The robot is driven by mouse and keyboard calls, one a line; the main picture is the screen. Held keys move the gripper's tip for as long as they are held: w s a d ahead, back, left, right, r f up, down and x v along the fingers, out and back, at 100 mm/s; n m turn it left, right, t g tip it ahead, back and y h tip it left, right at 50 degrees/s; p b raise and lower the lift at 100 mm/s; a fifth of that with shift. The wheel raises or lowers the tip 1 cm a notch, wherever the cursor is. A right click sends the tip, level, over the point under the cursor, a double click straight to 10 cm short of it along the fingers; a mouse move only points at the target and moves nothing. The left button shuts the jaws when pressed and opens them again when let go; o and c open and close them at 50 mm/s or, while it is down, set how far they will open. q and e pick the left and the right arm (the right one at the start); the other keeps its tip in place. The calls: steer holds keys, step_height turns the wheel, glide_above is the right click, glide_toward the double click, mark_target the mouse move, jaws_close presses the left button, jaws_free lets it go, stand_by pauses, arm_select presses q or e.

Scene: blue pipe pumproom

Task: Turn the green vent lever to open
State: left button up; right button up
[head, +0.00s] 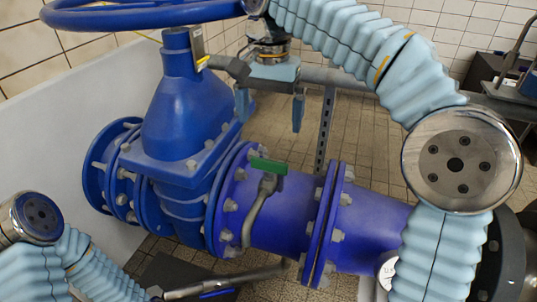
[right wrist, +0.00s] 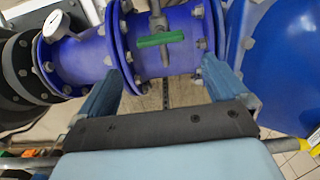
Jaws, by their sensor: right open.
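In the right wrist view the green lever (right wrist: 160,40) shows beyond the gap between my two blue fingers (right wrist: 160,85), touching neither.
A large blue valve body (head: 185,115) with a blue handwheel (head: 140,16) stands left of the lever. Bolted flanges (head: 325,225) lie right of it. A round gauge (right wrist: 55,26) stands on the pipe. A grey rail (head: 335,78) runs behind.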

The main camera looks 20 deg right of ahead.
mark_target(269, 161)
step_height(269, 161, down, 11)
steer(key=b, duration=0.2)
steer(key=shift+r+b, duration=0.2)
steer(key=shift+b, duration=0.1)
steer(key=c, duration=0.8)
